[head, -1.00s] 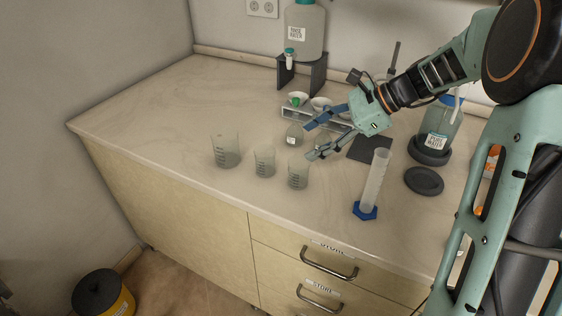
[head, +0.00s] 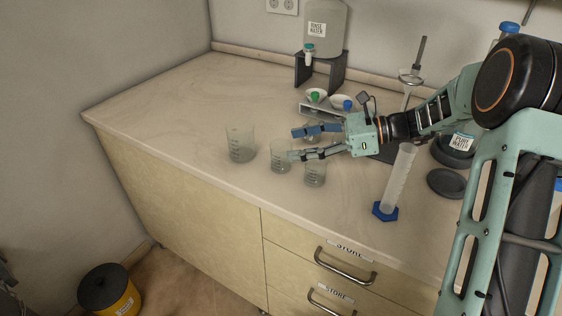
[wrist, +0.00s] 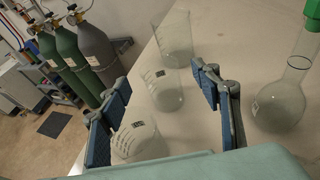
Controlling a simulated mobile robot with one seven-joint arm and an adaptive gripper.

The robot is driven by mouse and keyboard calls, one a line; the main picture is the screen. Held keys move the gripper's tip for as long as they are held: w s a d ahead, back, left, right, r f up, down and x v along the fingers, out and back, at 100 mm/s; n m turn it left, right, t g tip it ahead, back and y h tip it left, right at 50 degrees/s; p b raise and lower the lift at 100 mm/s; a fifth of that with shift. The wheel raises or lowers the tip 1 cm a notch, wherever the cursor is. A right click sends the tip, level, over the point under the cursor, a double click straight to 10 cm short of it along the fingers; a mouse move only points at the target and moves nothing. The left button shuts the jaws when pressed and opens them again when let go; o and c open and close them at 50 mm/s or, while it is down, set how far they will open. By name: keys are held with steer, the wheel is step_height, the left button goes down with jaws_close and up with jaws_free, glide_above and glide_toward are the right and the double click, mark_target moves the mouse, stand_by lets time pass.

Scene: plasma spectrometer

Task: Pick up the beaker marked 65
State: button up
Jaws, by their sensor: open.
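Three clear graduated beakers stand upright along the front of the counter: a larger left one (head: 240,146), a middle one (head: 280,158) and a right one (head: 315,174). In the wrist view the larger beaker (wrist: 174,42) is farthest, the middle one (wrist: 164,92) lies ahead between the fingers, and the right one (wrist: 140,142) is nearest, partly hidden by my gripper. The two nearer beakers bear small dark labels; I cannot read which says 65. My gripper (head: 292,143) is open and empty, fingers pointing left, with its tips by the middle beaker.
A round flask (wrist: 281,106) stands right of the fingers in the wrist view. A measuring cylinder with a blue base (head: 398,180) stands right of the beakers. A rinse water container (head: 325,30) is on a stand behind. The counter's left (head: 165,105) is clear.

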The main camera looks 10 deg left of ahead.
mark_target(272, 147)
steer(key=x, duration=0.5)
steer(key=shift+b, duration=0.35)
steer(key=shift+r, duration=0.1)
steer(key=c, duration=1.3)
